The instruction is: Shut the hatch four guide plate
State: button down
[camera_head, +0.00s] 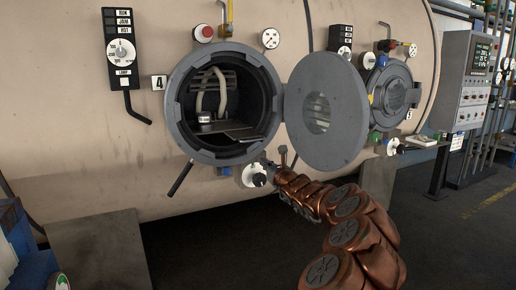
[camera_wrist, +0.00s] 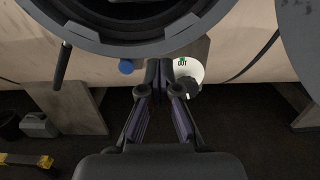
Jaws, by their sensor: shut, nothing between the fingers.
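Hatch four (camera_head: 176,105), a round grey-rimmed opening, carries the label 4 (camera_head: 158,82) on its left. Its round door (camera_head: 327,112) with a small window stands swung open to the right. Inside, a flat grey plate (camera_head: 243,131), seemingly the guide plate, lies low at the right beside pale hoses; its exact position is hard to tell. My gripper (camera_head: 268,164) is below the hatch rim at its lower right. In the wrist view my gripper (camera_wrist: 165,65) is shut and empty, beneath the rim (camera_wrist: 115,45), with the plate not discernible.
A white dial with a black knob (camera_head: 253,175) sits close beside my gripper, also in the wrist view (camera_wrist: 188,71). A dark handle (camera_head: 181,178) hangs at the lower left of the hatch. Another, closed hatch (camera_head: 392,95) and a control cabinet (camera_head: 467,80) are to the right.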

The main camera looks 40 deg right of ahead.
jog(key=w+d+r+p, duration=0.1)
jog(key=w+d+r, duration=0.1)
jog(key=w+r, duration=0.2)
jog(key=shift+w+r, duration=0.2)
jog(key=shift+w, duration=0.65)
jog(key=shift+w+a+r+p, duration=0.1)
jog(key=shift+r+p, duration=0.05)
jog(key=shift+p, duration=0.35)
